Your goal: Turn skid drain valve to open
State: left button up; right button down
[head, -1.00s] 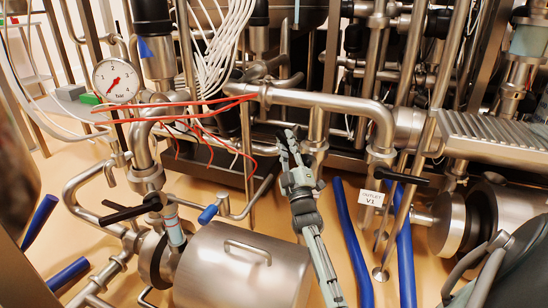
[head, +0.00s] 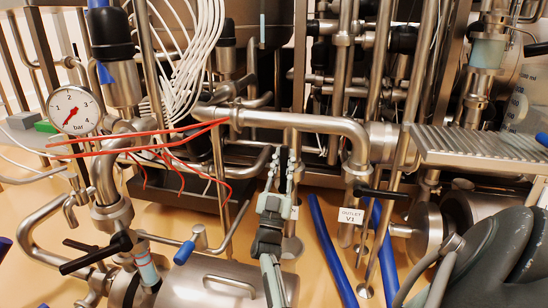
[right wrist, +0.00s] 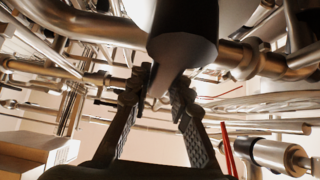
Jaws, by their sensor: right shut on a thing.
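My right gripper (head: 281,172) reaches away from me in the middle of the head view, fingers pointing up and back beside the steel pipework. In the right wrist view its two ridged fingers (right wrist: 160,100) close on the tapered lower end of a dark lever (right wrist: 178,68), which hangs from a thick dark round body. In the head view the gripped part is too small and hidden to make out. No label marks a skid drain valve, so I cannot tell whether this lever belongs to it. My left gripper is not in view.
A black-handled valve (head: 97,254) and a blue-tipped lever (head: 184,252) stand at the lower left. The black handle (head: 380,192) is near the OUTLET V1 tag (head: 351,216). A pressure gauge (head: 73,111), red cables (head: 150,143) and blue floor tubes (head: 332,250) surround the crowded pipes.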

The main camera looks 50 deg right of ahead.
jog(key=shift+s+d+m+g+h, duration=0.2)
jog(key=shift+s+m+g+h, duration=0.1)
jog(key=shift+m+g, duration=0.25)
jog(key=shift+s+d+m+g+h, duration=0.15)
jog(key=shift+s+m+g+h, duration=0.1)
jog(key=shift+m+g, duration=0.3)
jog(key=shift+s, duration=0.15)
jog(key=c, duration=1.4)
grip_release()
jog(key=shift+s+d, duration=0.15)
jog(key=shift+w, duration=0.25)
